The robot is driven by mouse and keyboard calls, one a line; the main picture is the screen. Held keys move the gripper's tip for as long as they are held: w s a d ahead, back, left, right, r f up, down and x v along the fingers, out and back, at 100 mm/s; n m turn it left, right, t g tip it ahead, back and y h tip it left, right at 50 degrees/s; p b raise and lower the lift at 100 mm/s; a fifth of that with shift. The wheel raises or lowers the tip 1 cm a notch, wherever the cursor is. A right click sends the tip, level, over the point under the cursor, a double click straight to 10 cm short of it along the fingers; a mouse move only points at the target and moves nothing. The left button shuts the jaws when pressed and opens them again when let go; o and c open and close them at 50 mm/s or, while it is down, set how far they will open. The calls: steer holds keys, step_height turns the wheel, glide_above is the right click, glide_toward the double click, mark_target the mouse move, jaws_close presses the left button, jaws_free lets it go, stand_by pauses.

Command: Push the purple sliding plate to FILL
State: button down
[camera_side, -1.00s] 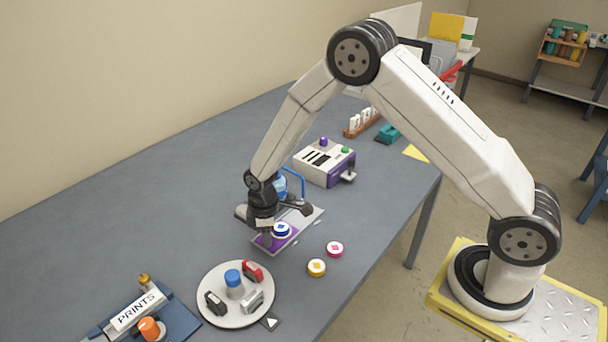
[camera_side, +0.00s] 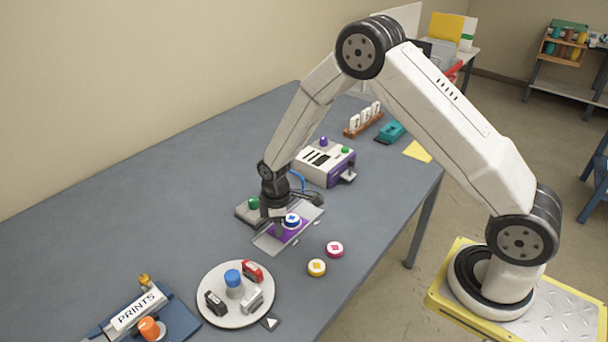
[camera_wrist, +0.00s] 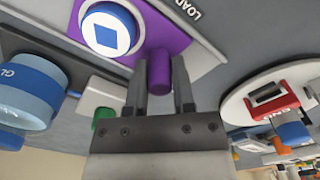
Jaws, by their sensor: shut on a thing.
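The purple sliding plate (camera_side: 280,232) lies on a grey track (camera_side: 266,243) and carries a white disc with a blue diamond (camera_side: 292,220). In the wrist view the plate (camera_wrist: 185,45) has an upright purple peg (camera_wrist: 160,72), and the disc (camera_wrist: 112,30) sits beside it. My gripper (camera_wrist: 160,85) is shut on the peg, with one finger on each side. In the side view my gripper (camera_side: 275,225) is low over the plate and hides the peg. LOAD is printed on the track, partly cut off; no FILL label is readable.
A blue bottle (camera_wrist: 28,90) and a grey block with a green button (camera_side: 254,203) stand close to my gripper. A white-and-purple machine (camera_side: 325,162) stands behind the track. A round tray (camera_side: 210,300) with small items is in front. Pink (camera_side: 335,249) and yellow (camera_side: 317,267) discs lie to the right.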

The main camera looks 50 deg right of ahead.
steer(key=shift+d, duration=0.3)
steer(key=shift+c, duration=2.2)
jaws_free()
steer(key=shift+r, duration=0.2)
steer(key=shift+r, duration=3.75)
